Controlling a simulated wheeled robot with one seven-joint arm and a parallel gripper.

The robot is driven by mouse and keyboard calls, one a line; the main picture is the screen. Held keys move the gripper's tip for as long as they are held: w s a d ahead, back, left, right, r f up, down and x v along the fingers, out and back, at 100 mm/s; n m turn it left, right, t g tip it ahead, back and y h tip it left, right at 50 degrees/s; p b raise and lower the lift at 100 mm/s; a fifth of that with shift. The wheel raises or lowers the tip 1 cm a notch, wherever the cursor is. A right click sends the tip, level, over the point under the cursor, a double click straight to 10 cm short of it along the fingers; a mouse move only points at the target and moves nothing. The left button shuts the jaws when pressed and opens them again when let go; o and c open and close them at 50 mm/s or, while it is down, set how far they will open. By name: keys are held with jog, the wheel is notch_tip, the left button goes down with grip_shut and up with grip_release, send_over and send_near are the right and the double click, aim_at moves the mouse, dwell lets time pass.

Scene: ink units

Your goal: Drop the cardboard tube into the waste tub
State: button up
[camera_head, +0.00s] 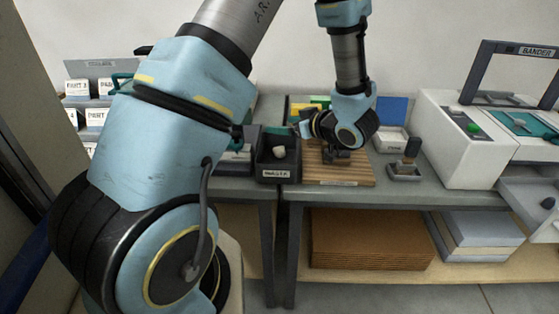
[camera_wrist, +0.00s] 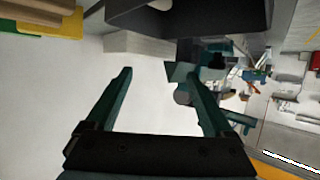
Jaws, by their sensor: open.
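The waste tub (camera_head: 277,173) is a dark open box with a white label, on the bench left of the wooden board. A small pale rounded thing (camera_head: 279,151) shows inside it; I cannot tell whether this is the cardboard tube or other waste. The dark tub (camera_wrist: 225,17) also shows at the top of the wrist view, with a pale bit (camera_wrist: 160,4) in it. My gripper (camera_head: 337,157) is over the wooden board, right of the tub. In the wrist view my gripper (camera_wrist: 148,72) has its fingers wide apart with nothing between them. No tube is clearly seen elsewhere.
The wooden board (camera_head: 340,175) lies beneath my gripper. A small grey tray with a dark-handled stamp (camera_head: 405,168) and a white container (camera_head: 391,143) stand to its right. The bulky white bander (camera_head: 470,145) is farther right. Brown sheets (camera_head: 370,240) are stacked on the lower shelf.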

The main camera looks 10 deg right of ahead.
jog(key=b+v, duration=0.2)
jog(key=v, duration=0.9)
jog(key=shift+b, duration=0.35)
jog(key=shift+w, duration=0.1)
jog(key=w+a+m+g+h, duration=0.1)
jog(key=w+a+m+h, duration=0.25)
jog(key=w+h, duration=0.6)
jog(key=s+a+f+m+g+y, duration=0.1)
jog(key=s+a+m+g, duration=0.1)
jog(key=s+a+g, duration=0.2)
jog(key=s+a+f+m+g, duration=0.1)
jog(key=s+a+g, duration=0.3)
jog(key=s+a, duration=0.6)
jog(key=a+m, duration=0.1)
jog(key=a, duration=0.4)
jog(key=shift+s+f+g+y, duration=0.2)
jog(key=shift+s+g+y, duration=0.1)
jog(key=shift+y, duration=0.05)
